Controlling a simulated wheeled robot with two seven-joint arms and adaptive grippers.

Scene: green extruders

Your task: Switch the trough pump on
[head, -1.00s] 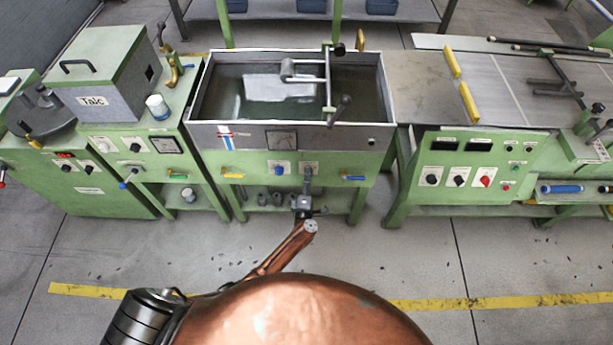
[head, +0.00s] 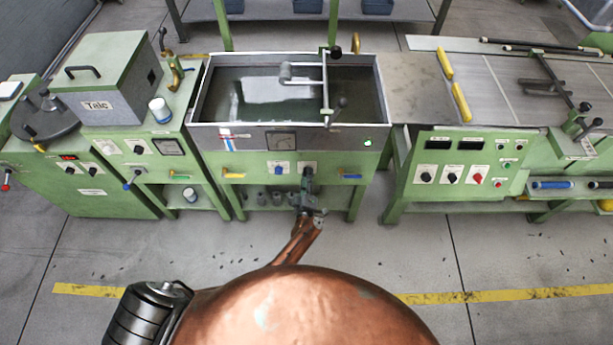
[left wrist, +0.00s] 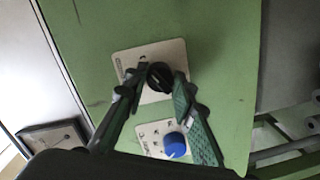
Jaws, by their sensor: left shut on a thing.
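The trough (head: 290,137) is a green-framed metal basin of water in the middle of the head view. Its green front panel carries a blue knob (head: 281,169) and a black knob (head: 308,168) on pale plates. A small lamp (head: 367,142) at the right of its upper front shows green. My left gripper (head: 307,182) is at the black knob. In the left wrist view my left gripper (left wrist: 161,78) has its fingers on both sides of the black knob (left wrist: 158,76), shut on it. The blue knob (left wrist: 175,145) sits beside it. My right gripper is out of view.
Yellow (head: 233,175) and blue (head: 350,176) handles flank the knobs. A cabinet with a Talc box (head: 110,103) stands left, and a bench with a switch panel (head: 465,160) stands right. The floor (head: 400,260) in front is clear.

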